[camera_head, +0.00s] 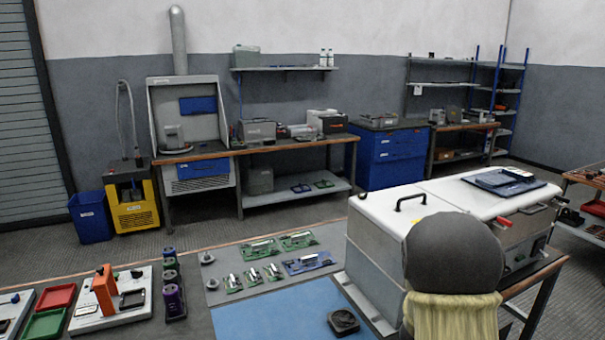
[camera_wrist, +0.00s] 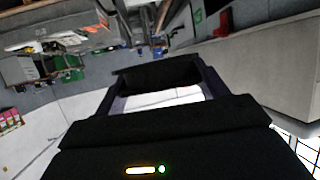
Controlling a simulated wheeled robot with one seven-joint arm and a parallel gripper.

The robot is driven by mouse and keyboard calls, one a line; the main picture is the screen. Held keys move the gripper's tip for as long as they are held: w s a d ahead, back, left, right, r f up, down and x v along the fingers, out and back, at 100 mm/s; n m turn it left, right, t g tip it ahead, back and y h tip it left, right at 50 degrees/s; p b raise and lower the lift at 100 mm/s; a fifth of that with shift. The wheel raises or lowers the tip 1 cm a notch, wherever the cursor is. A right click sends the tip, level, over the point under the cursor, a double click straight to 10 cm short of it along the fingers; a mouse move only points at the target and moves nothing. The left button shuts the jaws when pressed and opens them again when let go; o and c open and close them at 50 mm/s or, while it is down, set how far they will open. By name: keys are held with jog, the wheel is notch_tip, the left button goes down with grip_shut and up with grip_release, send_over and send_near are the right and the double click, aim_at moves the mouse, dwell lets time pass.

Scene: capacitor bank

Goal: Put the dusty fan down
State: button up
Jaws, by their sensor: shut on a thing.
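My gripper (camera_wrist: 158,83) fills the lower middle of the wrist view, its black fingers reaching up the picture. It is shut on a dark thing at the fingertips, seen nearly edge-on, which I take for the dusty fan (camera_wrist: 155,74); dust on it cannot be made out. My gripper and what it holds do not show in the head view. A dark, squarish, fan-like thing (camera_head: 343,321) lies flat on the blue mat (camera_head: 275,318) at the bottom of the head view, apart from the held thing as far as I can tell.
A white cabinet (camera_head: 375,245) with a black handle stands right of the mat. Green and blue circuit boards (camera_head: 307,262) lie behind the mat. Purple and dark cylinders (camera_head: 174,298), an orange-handled fixture (camera_head: 105,290) and trays (camera_head: 56,297) stand left. The mat's left part is clear.

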jog(key=w+a+f+n+t+y, duration=0.1)
jog(key=a+f+n+y, duration=0.1)
jog(key=a+f, duration=0.2)
jog(key=w+a+f+n+t+y, duration=0.1)
jog(key=a+f, duration=0.4)
jog(key=a, duration=0.6)
jog(key=w+a+f+n+t+y, duration=0.1)
jog(key=a+f+n+t+y, duration=0.2)
jog(key=a, duration=0.5)
jog(key=shift+w+a+f+n+y, duration=0.1)
jog(key=shift+w+f+n+y, duration=0.15)
jog(key=shift+f+n, duration=0.2)
jog(key=shift+w+a+f+n+y, duration=0.1)
jog(key=shift+w+f+n+y, duration=0.05)
jog(key=shift+f+n+y, duration=0.25)
jog(key=shift+w+d+r+n+p, duration=0.1)
jog(key=shift+d+r+n+p, duration=0.15)
jog(key=shift+r+p, duration=0.65)
jog(key=r+y+p, duration=0.1)
jog(key=p, duration=0.3)
jog(key=shift+d+r+n+t, duration=0.1)
jog(key=shift+n+t, duration=0.3)
jog(key=r+y+p, duration=0.1)
jog(key=p, duration=0.2)
jog(key=s+r+n+y+p, duration=0.1)
jog(key=p, duration=0.2)
jog(key=s+r+n+y+p, duration=0.1)
jog(key=r+p, duration=0.1)
jog(key=p, duration=0.2)
